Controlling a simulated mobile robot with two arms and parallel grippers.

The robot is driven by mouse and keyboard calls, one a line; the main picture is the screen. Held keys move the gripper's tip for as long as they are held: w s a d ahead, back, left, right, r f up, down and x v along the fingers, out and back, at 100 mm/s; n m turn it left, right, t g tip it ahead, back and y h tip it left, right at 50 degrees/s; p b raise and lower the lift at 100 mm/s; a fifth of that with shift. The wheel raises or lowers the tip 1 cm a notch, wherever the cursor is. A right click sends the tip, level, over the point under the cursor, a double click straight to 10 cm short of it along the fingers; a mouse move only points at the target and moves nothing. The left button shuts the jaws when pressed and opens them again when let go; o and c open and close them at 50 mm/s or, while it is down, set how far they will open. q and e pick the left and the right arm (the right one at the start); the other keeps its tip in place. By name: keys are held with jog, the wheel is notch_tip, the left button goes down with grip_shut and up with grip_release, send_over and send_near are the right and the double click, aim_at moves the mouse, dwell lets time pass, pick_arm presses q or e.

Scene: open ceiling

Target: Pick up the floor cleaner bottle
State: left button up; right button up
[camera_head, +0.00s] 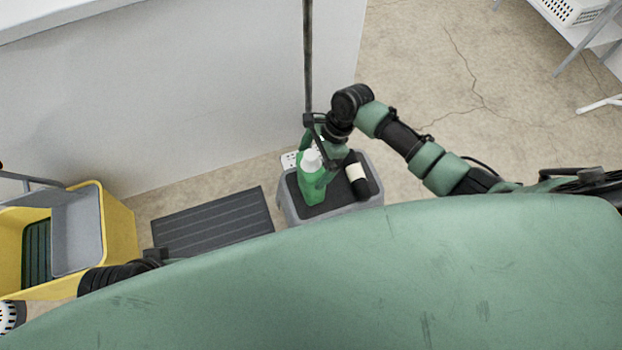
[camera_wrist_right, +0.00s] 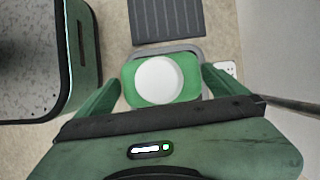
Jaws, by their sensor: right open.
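The floor cleaner bottle (camera_head: 311,184) is green with a white cap and stands upright on a grey bin or stool with a dark top (camera_head: 285,205). In the right wrist view the bottle (camera_wrist_right: 160,82) is seen from above, cap towards the camera. My right gripper (camera_head: 324,150) is just above and around the bottle's upper part. Its open fingers (camera_wrist_right: 162,77) lie on both sides of the bottle; I cannot tell whether they touch it. Black parts of my left arm show at the lower left of the head view, but its fingers cannot be made out.
A black bottle with a cream label (camera_head: 357,178) is on the same top, right of the cleaner. A dark pole (camera_head: 308,60) rises behind. A white wall (camera_head: 170,100) is close behind. A dark ribbed mat (camera_head: 212,220) and a yellow mop bucket (camera_head: 120,225) are left.

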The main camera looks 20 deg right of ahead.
jog(key=shift+x, duration=0.8)
jog(key=c, duration=1.7)
jog(key=shift+w+r, duration=0.15)
jog(key=shift+c, duration=0.5)
pick_arm(q)
jog(key=shift+f, duration=0.45)
jog(key=shift+r, duration=0.1)
pick_arm(e)
jog(key=shift+r, duration=0.1)
